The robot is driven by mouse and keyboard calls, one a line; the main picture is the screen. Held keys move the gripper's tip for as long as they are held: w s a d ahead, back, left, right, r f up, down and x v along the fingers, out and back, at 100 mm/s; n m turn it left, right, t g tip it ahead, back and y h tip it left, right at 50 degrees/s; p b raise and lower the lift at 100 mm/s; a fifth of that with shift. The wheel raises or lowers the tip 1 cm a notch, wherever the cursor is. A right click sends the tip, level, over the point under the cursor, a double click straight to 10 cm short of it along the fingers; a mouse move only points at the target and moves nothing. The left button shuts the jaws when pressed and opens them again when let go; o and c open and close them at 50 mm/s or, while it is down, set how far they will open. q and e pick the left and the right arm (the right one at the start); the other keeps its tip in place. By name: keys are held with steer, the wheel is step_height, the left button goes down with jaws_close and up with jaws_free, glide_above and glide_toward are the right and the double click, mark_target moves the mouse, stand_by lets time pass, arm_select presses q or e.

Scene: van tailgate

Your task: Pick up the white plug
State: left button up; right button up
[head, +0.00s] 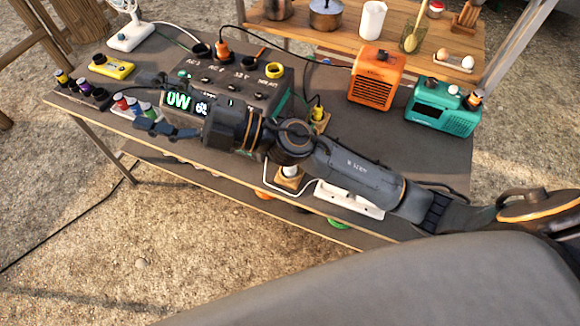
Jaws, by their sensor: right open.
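A white plug (290,171) stands on a small wooden block (288,183) near the table's front edge, partly hidden behind my right arm's wrist joint. A white cord runs from the block area toward a white power strip (350,201), which is partly covered by my arm. My right gripper (148,104) is open and empty. It reaches left past the plug, over the front left of the grey power station (262,92). My left gripper is out of view.
A yellow plug (318,113) stands on another block. An orange plug (222,48) is on the power station. An orange heater (376,78) and teal radio (442,107) are at right.

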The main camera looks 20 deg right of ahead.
step_height(320, 180, down, 3)
steer(key=s+a+n+g, duration=0.2)
steer(key=a+n+g, duration=0.1)
steer(key=n+g, duration=0.25)
steer(key=n+g+h, duration=0.4)
steer(key=h, duration=1.6)
glide_above(290, 167)
steer(key=w, duration=0.1)
step_height(290, 167, down, 20)
steer(key=f, duration=0.2)
steer(key=f+p, duration=0.1)
steer(key=f, duration=0.5)
steer(key=shift+w+d+p, duration=0.2)
steer(key=shift+d+p, duration=0.15)
steer(key=shift+p, duration=0.05)
step_height(290, 167, down, 5)
steer(key=shift+s+a+r+p, duration=0.1)
steer(key=shift+s+p, duration=0.05)
steer(key=shift+p, duration=0.85)
steer(key=shift+f, duration=0.3)
steer(key=c, duration=1.3)
